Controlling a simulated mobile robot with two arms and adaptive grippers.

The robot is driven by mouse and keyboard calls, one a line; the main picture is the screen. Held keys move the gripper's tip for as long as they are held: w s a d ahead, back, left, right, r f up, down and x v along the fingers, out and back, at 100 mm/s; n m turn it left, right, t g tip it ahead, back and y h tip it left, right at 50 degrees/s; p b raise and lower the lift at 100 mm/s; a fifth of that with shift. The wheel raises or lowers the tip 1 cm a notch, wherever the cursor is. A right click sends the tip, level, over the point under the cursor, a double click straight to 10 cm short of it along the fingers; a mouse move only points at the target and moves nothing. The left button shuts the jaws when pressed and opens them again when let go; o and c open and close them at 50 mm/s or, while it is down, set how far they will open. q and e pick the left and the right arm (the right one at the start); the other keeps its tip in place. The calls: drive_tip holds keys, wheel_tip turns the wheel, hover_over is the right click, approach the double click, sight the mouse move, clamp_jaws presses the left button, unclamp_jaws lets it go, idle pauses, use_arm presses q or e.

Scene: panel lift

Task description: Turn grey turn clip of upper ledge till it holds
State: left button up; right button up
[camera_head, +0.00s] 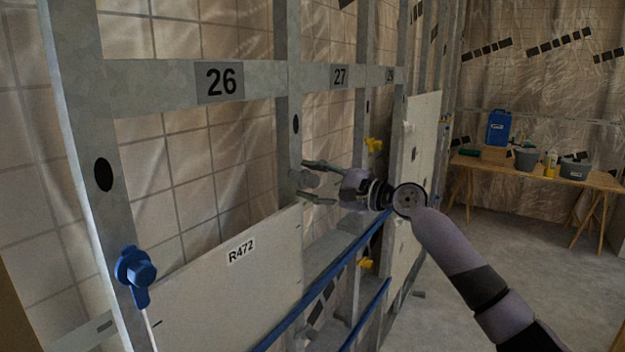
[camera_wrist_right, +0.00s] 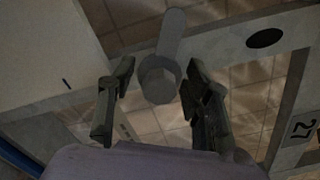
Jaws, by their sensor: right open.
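The grey turn clip (camera_head: 308,179) sits on the metal stud beside the upper right corner of the panel marked R472 (camera_head: 215,285). In the right wrist view the clip (camera_wrist_right: 159,79) shows a hexagonal knob with a grey lever pointing up and slightly right, beside the pale panel (camera_wrist_right: 45,45) and not over it. My right gripper (camera_head: 318,182) is open, its fingers apart on either side of the knob; in the wrist view (camera_wrist_right: 157,92) gaps show on both sides. The blue upper ledge (camera_head: 325,283) runs along the panel's lower edge. My left gripper is out of view.
A blue turn clip (camera_head: 135,268) is on the left stud. Yellow clips (camera_head: 373,145) show on a farther stud. A second pale panel (camera_head: 422,135) stands behind my right wrist. A wooden table (camera_head: 540,178) with containers is at the back right; the floor before it is clear.

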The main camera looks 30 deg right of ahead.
clamp_jaws()
idle(0.5)
